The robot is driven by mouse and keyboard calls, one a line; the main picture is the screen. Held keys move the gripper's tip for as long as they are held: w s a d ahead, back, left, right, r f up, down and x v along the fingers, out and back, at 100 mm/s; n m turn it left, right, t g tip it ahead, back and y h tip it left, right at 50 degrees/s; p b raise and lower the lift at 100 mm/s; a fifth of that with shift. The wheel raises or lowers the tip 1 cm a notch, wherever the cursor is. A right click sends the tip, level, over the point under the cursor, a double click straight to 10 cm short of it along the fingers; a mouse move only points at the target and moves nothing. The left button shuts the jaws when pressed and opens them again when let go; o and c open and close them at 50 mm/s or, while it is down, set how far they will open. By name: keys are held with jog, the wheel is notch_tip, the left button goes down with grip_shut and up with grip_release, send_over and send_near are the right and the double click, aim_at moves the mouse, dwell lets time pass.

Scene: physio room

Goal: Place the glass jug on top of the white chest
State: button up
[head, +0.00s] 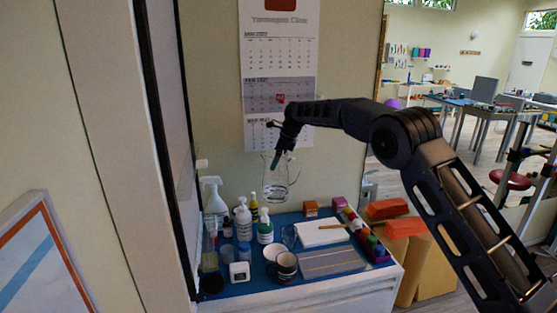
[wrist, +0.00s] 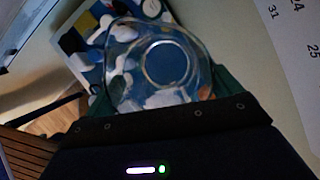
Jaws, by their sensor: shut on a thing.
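The clear glass jug (head: 278,182) hangs upright in the air below my gripper (head: 277,158) in the head view. In the wrist view the glass jug (wrist: 165,65) fills the middle, seen from above, between my gripper's fingers (wrist: 160,95). My gripper is shut on the jug near its top; the exact contact is hard to make out. The white chest (head: 340,297) stands below, and its blue top carries many items. The jug appears above the back part of the chest top, apart from it.
Bottles (head: 243,220), two mugs (head: 284,266), a white notepad (head: 318,232), a grey striped pad (head: 332,262) and coloured rolls (head: 369,243) crowd the top. A wall calendar (head: 279,75) hangs behind. Orange blocks (head: 388,209) stand at right.

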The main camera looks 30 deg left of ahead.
aim_at(277, 192)
notch_tip(277, 192, down, 16)
jog(key=shift+r, duration=0.2)
dwell(0.6)
jog(key=o, duration=1.8)
jog(key=shift+f, duration=0.2)
jog(key=shift+r, duration=0.1)
jog(key=v, duration=1.2)
jog(key=shift+w+d, duration=0.1)
